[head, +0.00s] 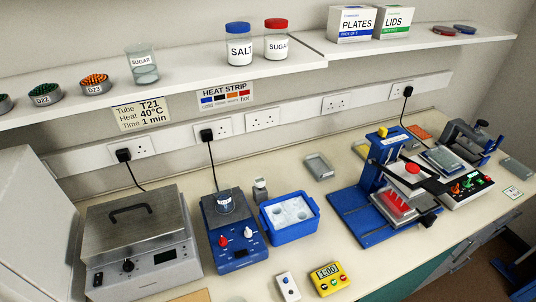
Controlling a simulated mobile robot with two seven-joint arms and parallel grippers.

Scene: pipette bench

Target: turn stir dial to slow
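A blue stirrer unit (236,257) stands at the front middle of the bench. Its front panel carries a red knob (223,240) on the left and a white knob (248,232) on the right. The labels and pointer positions are too small to read, so I cannot tell which knob is the stir dial or how it is set. A small glass beaker (225,203) with a label stands on the unit's top plate. Neither of my grippers is in view.
A grey metal lidded bath (138,232) stands left of the stirrer. A blue ice box (290,217) and small vial (260,190) are close on its right. A yellow timer (329,278) and white button box (288,287) lie in front. A blue press rig (380,200) stands further right.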

